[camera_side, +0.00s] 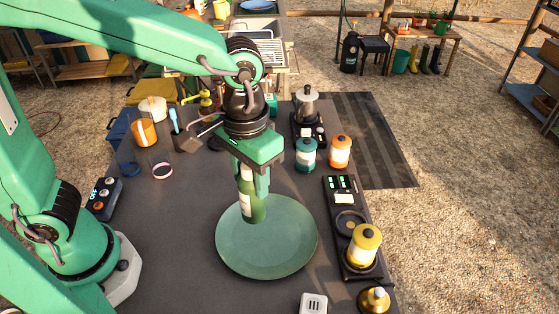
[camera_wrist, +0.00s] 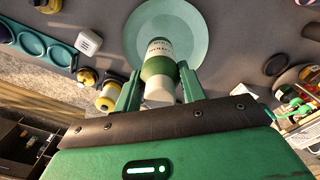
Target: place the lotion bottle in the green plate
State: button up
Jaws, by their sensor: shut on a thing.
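The lotion bottle (camera_side: 247,205) is green with a pale label and hangs upright below my gripper (camera_side: 254,176). In the wrist view my gripper (camera_wrist: 157,88) has its two fingers on either side of the bottle (camera_wrist: 160,68), shut on it; its white end points toward the camera. The green plate (camera_side: 290,245) lies flat on the dark table, and the bottle is over its upper left part in the side view. The plate also shows behind the bottle in the wrist view (camera_wrist: 195,30). I cannot tell whether the bottle's bottom touches the plate.
A teal canister (camera_side: 305,153) and an orange canister (camera_side: 340,151) stand behind the plate. A yellow canister (camera_side: 364,245) stands on a dark tray at the right. A small white block (camera_side: 313,304) is at the front. Clear table lies left of the plate.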

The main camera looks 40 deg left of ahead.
jog(key=shift+s+d, duration=1.45)
jog(key=w+a+f, duration=0.6)
jog(key=w+f, duration=0.3)
jog(key=f, duration=0.2)
jog(key=shift+w+a, duration=0.25)
jog(key=shift+a, duration=0.15)
jog(key=shift+f, duration=0.1)
jog(key=o, duration=1)
jog(key=shift+o, duration=0.2)
notch_tip(320, 180, up, 12)
